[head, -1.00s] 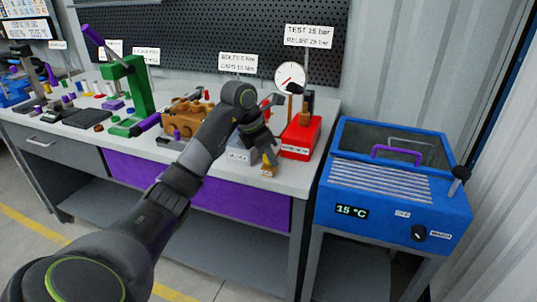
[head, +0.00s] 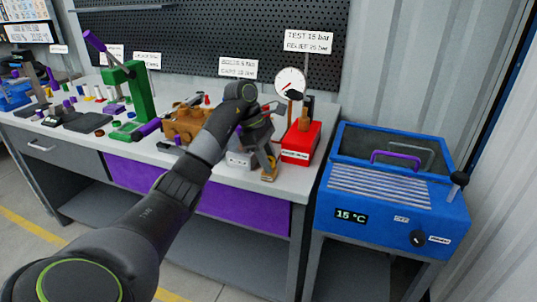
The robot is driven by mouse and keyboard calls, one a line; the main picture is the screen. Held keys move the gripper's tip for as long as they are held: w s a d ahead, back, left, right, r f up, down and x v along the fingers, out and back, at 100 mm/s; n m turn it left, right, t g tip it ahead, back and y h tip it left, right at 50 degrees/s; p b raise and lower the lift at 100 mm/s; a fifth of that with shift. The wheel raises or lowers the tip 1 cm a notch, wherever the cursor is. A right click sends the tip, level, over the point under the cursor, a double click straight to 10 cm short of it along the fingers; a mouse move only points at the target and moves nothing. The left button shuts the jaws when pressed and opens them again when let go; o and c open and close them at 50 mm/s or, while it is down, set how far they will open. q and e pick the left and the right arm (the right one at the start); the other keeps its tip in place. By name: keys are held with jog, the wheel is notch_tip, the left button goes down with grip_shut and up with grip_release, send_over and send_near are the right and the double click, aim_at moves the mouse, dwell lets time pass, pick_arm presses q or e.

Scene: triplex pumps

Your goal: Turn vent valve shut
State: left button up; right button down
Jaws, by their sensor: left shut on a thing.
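My left gripper (head: 267,158) is over the front right part of the bench, with its fingers pointing down. It is shut on a small brass-coloured part (head: 269,175), low at the bench's front edge. The part is mostly covered by the fingers, and I cannot tell for sure whether it is the vent valve. A grey block (head: 239,158) is just left of the fingers. A red test pump (head: 301,146) stands just right of them, with a round gauge (head: 290,83) above and behind it. My right gripper is not in view.
A brown pump body (head: 184,124) and a green press (head: 140,95) stand left along the bench (head: 218,174). A blue heater box (head: 390,205) with a purple handle stands to the right. Signs and a perforated board are behind.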

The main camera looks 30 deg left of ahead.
pick_arm(q)
jog(key=m+p, duration=0.1)
jog(key=p, duration=0.1)
jog(key=r+m+g+p, duration=0.1)
jog(key=p, duration=0.1)
jog(key=shift+m, duration=0.4)
jog(key=m+g+p, duration=0.1)
jog(key=m+p, duration=0.1)
jog(key=p, duration=0.1)
jog(key=shift+w+f+m, duration=0.1)
jog(key=shift+f+m, duration=0.05)
jog(key=shift+m, duration=0.15)
jog(key=shift+f+m+g+y+p, duration=0.15)
jog(key=shift+m+g+p, duration=0.15)
jog(key=shift+m+p, duration=0.4)
jog(key=shift+f+m+g+y+p, duration=0.15)
jog(key=shift+m+g+p, duration=0.25)
jog(key=shift+m, duration=0.5)
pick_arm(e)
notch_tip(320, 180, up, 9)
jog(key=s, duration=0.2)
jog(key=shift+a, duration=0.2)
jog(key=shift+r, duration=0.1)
pick_arm(q)
jog(key=o, duration=1)
